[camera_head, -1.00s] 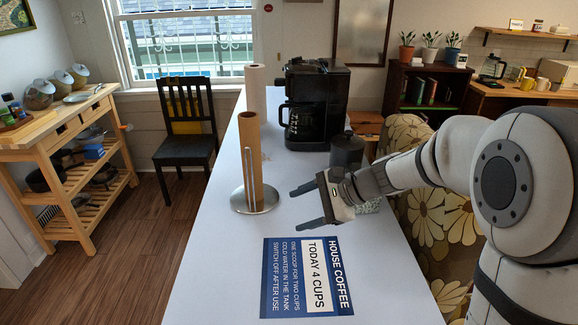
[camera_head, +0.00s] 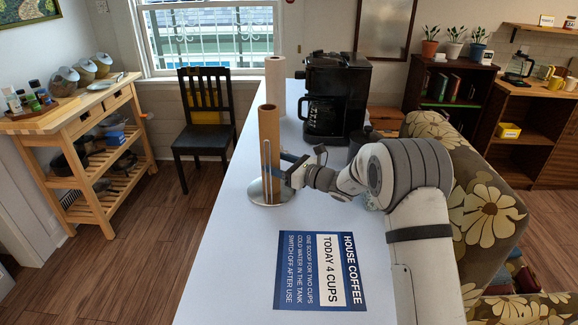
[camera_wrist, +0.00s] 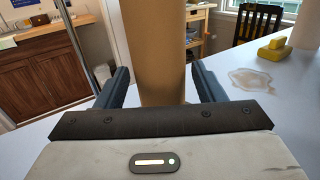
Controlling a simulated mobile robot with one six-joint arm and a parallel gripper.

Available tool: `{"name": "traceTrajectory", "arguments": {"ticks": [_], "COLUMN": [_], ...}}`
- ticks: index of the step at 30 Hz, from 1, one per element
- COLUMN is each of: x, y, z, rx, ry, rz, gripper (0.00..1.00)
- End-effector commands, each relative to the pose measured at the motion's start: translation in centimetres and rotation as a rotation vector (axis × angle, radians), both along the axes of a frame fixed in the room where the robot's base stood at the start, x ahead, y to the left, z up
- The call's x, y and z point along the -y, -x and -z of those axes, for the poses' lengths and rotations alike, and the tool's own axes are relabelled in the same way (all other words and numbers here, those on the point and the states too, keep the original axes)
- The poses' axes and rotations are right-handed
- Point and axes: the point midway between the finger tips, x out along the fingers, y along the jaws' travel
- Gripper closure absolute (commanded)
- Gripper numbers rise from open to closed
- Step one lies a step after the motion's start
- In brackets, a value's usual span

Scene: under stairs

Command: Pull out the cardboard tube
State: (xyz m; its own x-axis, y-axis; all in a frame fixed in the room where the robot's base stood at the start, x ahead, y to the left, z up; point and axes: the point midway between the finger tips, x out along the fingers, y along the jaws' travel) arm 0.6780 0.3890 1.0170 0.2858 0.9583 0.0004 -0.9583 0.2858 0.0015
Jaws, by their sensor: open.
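The brown cardboard tube (camera_head: 268,130) stands upright on a holder with a round metal base (camera_head: 258,193) and a thin upright wire on the white counter. In the wrist view the tube (camera_wrist: 157,45) rises between my two blue-grey fingers, one on each side, with a gap visible at the right. My gripper (camera_head: 284,168) is open at the tube's lower half, fingers pointing left. The gripper also shows in the wrist view (camera_wrist: 163,85). The tube's foot is hidden behind my gripper body in the wrist view.
A black coffee maker (camera_head: 336,100) and a white paper roll (camera_head: 275,80) stand farther back. A blue coffee sign (camera_head: 320,270) lies in front.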

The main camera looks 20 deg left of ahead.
Motion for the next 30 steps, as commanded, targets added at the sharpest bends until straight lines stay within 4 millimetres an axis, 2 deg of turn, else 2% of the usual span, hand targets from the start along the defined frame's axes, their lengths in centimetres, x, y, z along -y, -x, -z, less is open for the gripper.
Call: {"name": "traceTrajectory", "arguments": {"ticks": [6,16,29,30], "x": [-2.2,-2.5,-2.7,-2.7], "y": [-0.6,-0.7,-0.6,-0.6], "z": [0.0,0.0,0.0,0.0], "rx": [0.001,0.001,0.001,0.001], "ry": [0.001,0.001,0.001,0.001], "rz": [-0.001,-0.001,-0.002,-0.002], "gripper": [0.37,0.37,0.71,0.52]}}
